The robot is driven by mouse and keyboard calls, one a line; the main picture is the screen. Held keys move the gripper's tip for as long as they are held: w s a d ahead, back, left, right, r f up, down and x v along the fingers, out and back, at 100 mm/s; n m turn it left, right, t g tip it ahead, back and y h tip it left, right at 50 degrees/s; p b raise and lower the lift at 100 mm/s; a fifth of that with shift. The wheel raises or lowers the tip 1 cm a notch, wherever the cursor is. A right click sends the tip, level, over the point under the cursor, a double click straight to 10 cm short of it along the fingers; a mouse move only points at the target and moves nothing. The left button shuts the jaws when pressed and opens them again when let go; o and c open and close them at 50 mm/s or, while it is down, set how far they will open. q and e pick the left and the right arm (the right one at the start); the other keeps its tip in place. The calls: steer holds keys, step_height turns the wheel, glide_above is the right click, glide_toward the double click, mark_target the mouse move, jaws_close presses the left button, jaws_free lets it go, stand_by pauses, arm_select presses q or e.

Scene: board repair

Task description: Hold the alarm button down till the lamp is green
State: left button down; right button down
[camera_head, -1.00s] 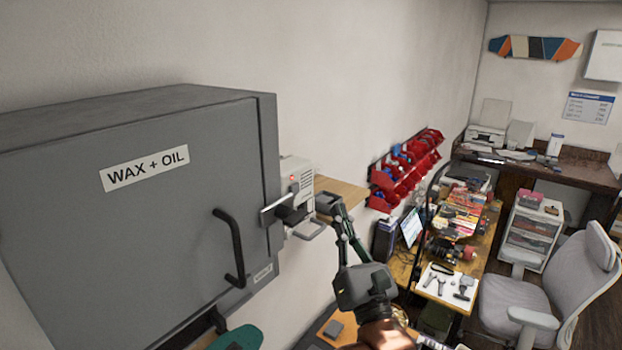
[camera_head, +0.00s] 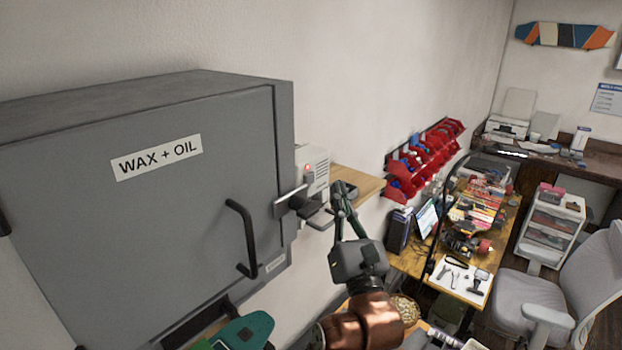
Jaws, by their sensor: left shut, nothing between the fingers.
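A pale alarm box (camera_head: 316,172) is on the wall just past the right edge of the grey cabinet. Its small lamp (camera_head: 308,167) glows red. I cannot make out the alarm button; part of the box's lower front is hidden behind the cabinet's latch. My left gripper (camera_head: 343,190) is shut and empty, with its fingertips just right of and below the box in the picture. I cannot tell whether they touch anything. My right gripper is not in view.
The grey cabinet (camera_head: 190,225) marked "WAX + OIL" fills the left, with a black handle (camera_head: 243,238) and a metal latch (camera_head: 288,203) jutting out near the box. A wooden shelf (camera_head: 357,182) lies behind my fingers. A cluttered bench and a chair (camera_head: 575,275) stand at right.

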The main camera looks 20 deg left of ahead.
mark_target(315, 173)
arm_select(q)
steer(key=a, duration=0.1)
steer(key=w+a, duration=0.1)
steer(key=a+p, duration=0.1)
steer(key=a, duration=0.1)
steer(key=shift+w, duration=0.25)
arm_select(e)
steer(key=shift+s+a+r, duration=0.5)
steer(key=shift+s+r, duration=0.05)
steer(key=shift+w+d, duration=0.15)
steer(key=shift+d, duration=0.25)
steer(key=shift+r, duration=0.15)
arm_select(q)
steer(key=shift+w+a+p, duration=0.1)
steer(key=shift+a+p, duration=0.35)
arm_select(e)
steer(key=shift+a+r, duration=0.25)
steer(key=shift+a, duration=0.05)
arm_select(q)
steer(key=shift+w+a+p, duration=0.2)
steer(key=shift+a+p, duration=0.1)
steer(key=shift+a, duration=0.1)
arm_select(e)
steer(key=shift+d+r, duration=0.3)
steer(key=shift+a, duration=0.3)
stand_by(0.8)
